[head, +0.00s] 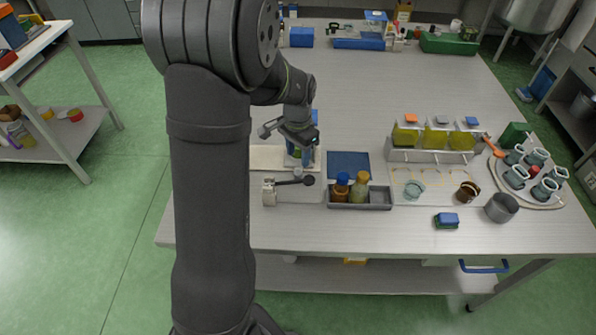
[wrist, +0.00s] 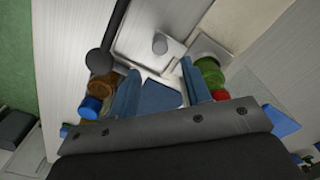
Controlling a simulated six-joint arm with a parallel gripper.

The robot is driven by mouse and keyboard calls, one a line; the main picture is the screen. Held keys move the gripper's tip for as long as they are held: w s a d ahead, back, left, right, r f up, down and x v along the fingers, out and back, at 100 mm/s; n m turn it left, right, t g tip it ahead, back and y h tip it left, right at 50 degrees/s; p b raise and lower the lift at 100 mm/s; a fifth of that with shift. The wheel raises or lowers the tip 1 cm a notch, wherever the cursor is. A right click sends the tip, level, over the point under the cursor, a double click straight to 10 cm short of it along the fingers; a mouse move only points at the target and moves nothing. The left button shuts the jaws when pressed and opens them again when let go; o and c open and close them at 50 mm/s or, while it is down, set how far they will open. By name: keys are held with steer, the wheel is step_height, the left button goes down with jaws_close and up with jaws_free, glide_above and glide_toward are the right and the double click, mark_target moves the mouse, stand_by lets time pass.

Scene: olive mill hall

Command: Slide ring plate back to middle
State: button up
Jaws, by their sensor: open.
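My gripper (head: 298,160) points down over the left middle of the table, its blue fingers apart; they also show in the wrist view (wrist: 163,82). A pale plate with a small grey upright knob (wrist: 160,43) lies just beyond the fingertips in the wrist view, and nothing is visibly held. The knob also shows just in front of the gripper in the head view (head: 297,172). A round pale plate (head: 496,174) carries several grey-green jars near the table's right edge. I cannot tell which of these is the ring plate.
A black ball-ended lever (head: 296,181) on a pale stand is close in front. A grey tray (head: 378,197) with two bottles and a blue mat (head: 348,164) lie to the right. A green, red-marked object (wrist: 211,74) is beside one finger. The table's middle back is clear.

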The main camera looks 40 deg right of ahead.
mark_target(297, 173)
step_height(297, 173, down, 8)
steer(key=shift+f, duration=0.1)
stand_by(0.4)
jaws_close()
